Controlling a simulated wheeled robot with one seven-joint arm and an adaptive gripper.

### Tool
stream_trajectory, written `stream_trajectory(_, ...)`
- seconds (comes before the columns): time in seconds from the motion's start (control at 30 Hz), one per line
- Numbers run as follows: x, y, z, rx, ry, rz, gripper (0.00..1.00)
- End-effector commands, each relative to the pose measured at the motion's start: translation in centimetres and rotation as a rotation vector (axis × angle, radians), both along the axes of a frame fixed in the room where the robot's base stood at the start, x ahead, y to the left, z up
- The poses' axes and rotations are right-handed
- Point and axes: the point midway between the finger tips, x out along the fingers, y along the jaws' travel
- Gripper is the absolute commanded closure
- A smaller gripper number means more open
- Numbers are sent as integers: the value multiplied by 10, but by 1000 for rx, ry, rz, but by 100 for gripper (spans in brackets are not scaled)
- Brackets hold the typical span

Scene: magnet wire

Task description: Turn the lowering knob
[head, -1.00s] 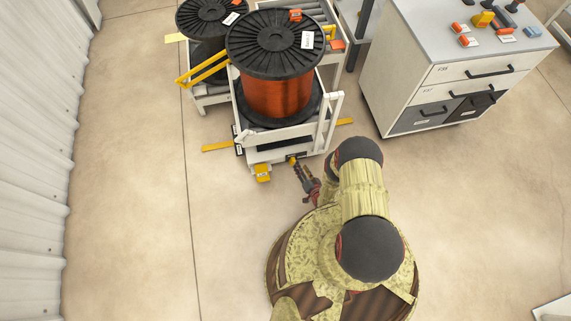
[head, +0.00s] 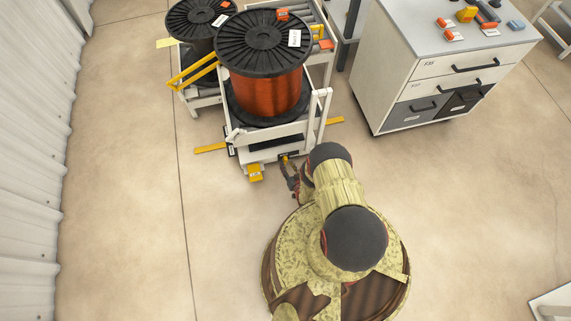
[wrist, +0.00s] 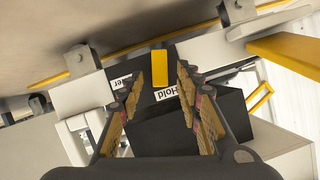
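The yellow lowering knob (wrist: 160,68) stands on a dark panel (wrist: 172,88) low on the cart's front. Labels show beside it; one reads "Hold" (wrist: 187,117), and the other is partly hidden by a finger. My gripper (wrist: 159,76) is open, with one finger on each side of the knob in the wrist view. I cannot tell whether the fingers touch it or how far short they are. In the head view my gripper (head: 288,168) is at the cart's front, just below the small yellow knob (head: 284,158).
The white cart (head: 275,137) carries a large copper wire spool (head: 268,95). A yellow pedal-like block (head: 255,171) sticks out left of my gripper. A second spool (head: 195,22) stands behind. A drawer cabinet (head: 400,70) is at the right. The floor at left is clear.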

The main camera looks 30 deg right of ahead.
Motion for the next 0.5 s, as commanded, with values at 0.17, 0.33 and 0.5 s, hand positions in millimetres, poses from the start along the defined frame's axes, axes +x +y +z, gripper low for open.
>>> stream_trajectory(0.17, 20, -3, -9, -1, -1, 0, 65)
stream_trajectory(0.33, 26, -4, -11, 0, 1, -1, 65)
stream_trajectory(0.5, 27, -4, -11, 1, 1, -1, 65)
